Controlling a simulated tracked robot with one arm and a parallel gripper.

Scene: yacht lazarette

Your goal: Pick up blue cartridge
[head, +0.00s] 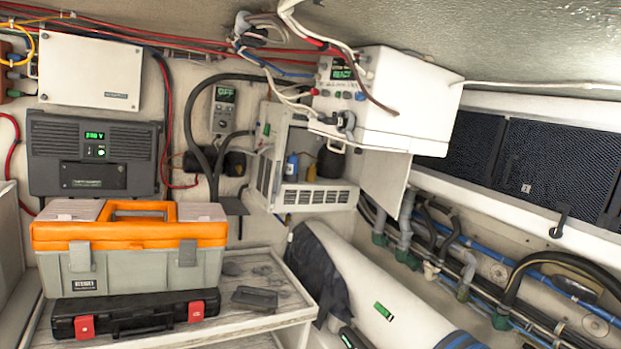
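A small blue cartridge (291,165) stands upright inside an open-fronted white housing (316,197) on the back wall, near the middle of the head view. It is partly behind the housing's slatted front edge. A small brownish-yellow item (311,174) and a dark rounded part stand to its right in the same housing. I see no gripper fingers in this view, so its opening and its place relative to the cartridge are hidden.
A white control box (413,100) with cables overhangs the housing, and a panel hangs at its right. An orange-lidded toolbox (130,262) and black case (135,318) stand on a bench at left. A large white rounded form (365,275) lies below; pipes run right.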

